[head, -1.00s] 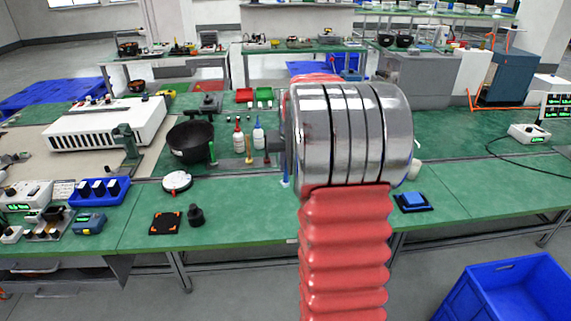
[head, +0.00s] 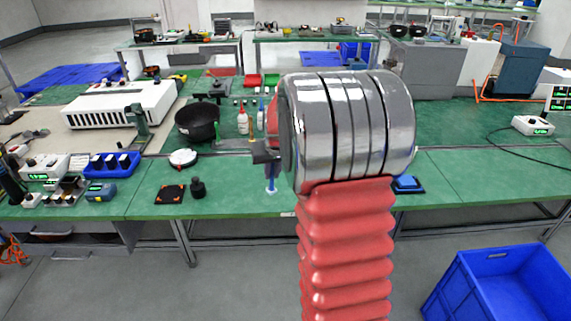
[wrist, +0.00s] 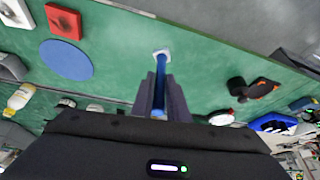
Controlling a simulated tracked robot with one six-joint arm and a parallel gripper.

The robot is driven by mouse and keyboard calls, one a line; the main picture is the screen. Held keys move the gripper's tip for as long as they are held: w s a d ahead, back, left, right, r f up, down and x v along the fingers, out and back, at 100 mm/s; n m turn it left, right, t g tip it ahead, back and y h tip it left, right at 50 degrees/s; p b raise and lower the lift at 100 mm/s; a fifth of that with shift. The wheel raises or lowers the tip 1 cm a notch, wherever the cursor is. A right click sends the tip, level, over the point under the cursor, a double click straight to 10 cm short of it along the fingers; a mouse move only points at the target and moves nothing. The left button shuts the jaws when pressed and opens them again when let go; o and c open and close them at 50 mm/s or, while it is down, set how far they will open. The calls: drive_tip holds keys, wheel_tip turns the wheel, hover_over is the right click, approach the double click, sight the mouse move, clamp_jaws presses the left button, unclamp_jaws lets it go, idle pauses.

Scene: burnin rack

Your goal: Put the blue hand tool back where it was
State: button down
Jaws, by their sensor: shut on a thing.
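The blue hand tool (head: 271,178) hangs upright below my gripper (head: 266,154) in the head view, just in front of the green bench top. In the wrist view its blue shaft (wrist: 161,70) sits between the two dark fingers of my gripper (wrist: 160,98), which is shut on it. A small pale piece shows at the tool's far end, against the green surface; I cannot tell whether it touches the bench. My large silver wrist and red arm hide part of the bench behind.
A black bowl (head: 197,122), a white round gauge (head: 184,158), a black knob-like piece (head: 198,187) and a black-orange pad (head: 170,194) are left of the tool. An orange upright tool (head: 252,128) stands behind. A blue crate (head: 490,285) is on the floor at right.

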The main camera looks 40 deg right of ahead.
drive_tip(key=a+f+n+y, duration=0.1)
drive_tip(key=a+f+n, duration=0.1)
drive_tip(key=a, duration=1.2)
drive_tip(key=a+f+n+y, duration=0.1)
drive_tip(key=a+f+n, duration=0.2)
drive_tip(key=a, duration=1.1)
drive_tip(key=shift+f, duration=0.55)
drive_tip(key=shift+d, duration=0.1)
